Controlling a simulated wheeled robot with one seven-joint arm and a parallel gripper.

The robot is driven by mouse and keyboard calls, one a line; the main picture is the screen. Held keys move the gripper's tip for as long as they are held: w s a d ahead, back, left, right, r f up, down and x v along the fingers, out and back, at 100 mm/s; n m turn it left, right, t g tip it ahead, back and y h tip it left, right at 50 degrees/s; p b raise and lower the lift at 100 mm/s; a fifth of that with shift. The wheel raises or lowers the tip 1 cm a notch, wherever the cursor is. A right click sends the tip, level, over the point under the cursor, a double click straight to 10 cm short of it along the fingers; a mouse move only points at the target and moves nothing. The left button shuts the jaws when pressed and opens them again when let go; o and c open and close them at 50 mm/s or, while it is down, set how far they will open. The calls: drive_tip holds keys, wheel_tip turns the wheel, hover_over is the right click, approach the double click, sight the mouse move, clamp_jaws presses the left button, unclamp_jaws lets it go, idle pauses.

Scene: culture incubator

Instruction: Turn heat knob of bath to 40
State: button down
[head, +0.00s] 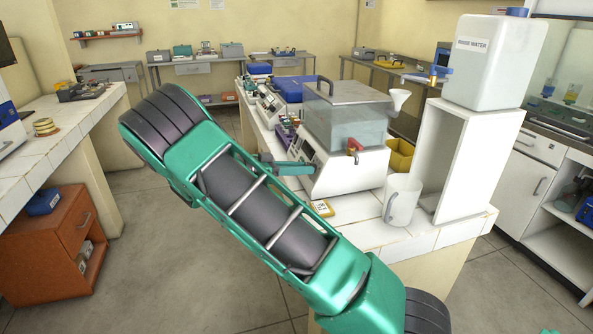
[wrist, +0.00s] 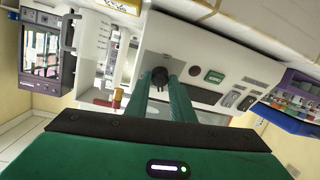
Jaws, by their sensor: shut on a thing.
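The bath (head: 358,172) is a white unit with a clear tank and a lid, standing on the white tiled bench. Its control panel faces my arm, and its front also shows in the wrist view (wrist: 190,45). My gripper (wrist: 160,84) is shut on the black heat knob (wrist: 160,74), with one green finger on each side of it. In the head view my gripper (head: 298,167) reaches the panel from the left, and the knob is hidden there. The dial marks and the knob's setting are too small to read.
A beaker-like jug (head: 402,203) and a yellow-labelled item (head: 322,208) are on the bench near the bath. A red-handled tap (head: 354,147) sticks out from the tank. A rinse water container (head: 492,65) stands on a white stand (head: 462,165) to the right.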

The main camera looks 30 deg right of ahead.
drive_tip(key=shift+w+f+m, duration=0.1)
drive_tip(key=shift+w+m, duration=0.2)
drive_tip(key=c, duration=1.5)
unclamp_jaws()
drive_tip(key=shift+w, duration=0.1)
drive_tip(key=v, duration=1)
drive_tip(key=shift+a, duration=0.4)
drive_tip(key=shift+d, duration=0.1)
